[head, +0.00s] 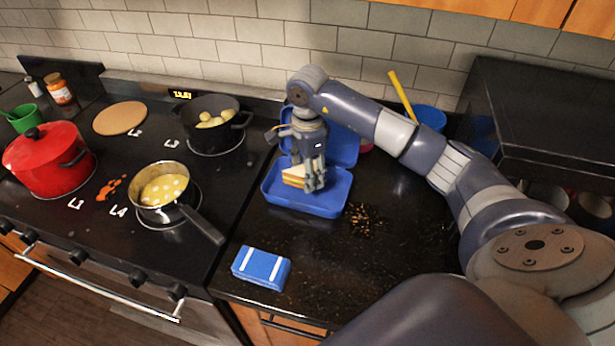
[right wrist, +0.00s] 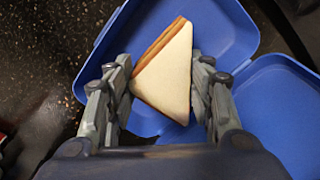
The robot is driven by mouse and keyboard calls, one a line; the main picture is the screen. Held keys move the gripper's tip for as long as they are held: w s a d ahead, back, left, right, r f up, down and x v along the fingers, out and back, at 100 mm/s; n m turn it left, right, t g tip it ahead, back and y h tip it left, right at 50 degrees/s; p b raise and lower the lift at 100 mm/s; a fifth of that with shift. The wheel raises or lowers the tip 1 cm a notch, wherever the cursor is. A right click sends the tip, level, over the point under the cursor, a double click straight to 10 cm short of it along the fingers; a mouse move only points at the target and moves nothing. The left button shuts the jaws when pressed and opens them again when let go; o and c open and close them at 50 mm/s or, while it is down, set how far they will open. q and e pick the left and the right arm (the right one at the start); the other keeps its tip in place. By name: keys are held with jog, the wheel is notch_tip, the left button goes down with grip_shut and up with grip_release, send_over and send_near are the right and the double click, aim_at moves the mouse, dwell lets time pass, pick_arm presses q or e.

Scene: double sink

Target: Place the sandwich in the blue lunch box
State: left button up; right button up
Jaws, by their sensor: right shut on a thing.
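The sandwich (head: 293,178) is a white-bread triangle with a brown edge and a pale filling. My right gripper (head: 307,178) points down and is shut on the sandwich; the wrist view shows one finger on each side of the sandwich (right wrist: 168,72). The blue lunch box (head: 325,204) lies open on the black counter with its lid raised at the back. The sandwich is over or within its base; I cannot tell whether it touches the bottom. The lunch box (right wrist: 228,28) also fills much of the wrist view. My left gripper is not in view.
A small blue case (head: 262,268) with white stripes lies at the counter's front left. Crumbs (head: 362,217) lie right of the lunch box. The stove at left holds a red pot (head: 48,165), a pan (head: 165,190) and a black pot (head: 222,135). A blue container (head: 430,117) stands behind my arm.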

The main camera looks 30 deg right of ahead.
notch_tip(320, 180, down, 3)
jog(key=shift+s+p, duration=0.1)
jog(key=shift+p, duration=0.65)
jog(key=shift+f, duration=0.1)
jog(key=shift+f+b, duration=0.2)
jog(key=shift+b, duration=0.15)
jog(key=o, duration=0.6)
jog(key=shift+r, duration=0.1)
jog(key=shift+r, duration=0.1)
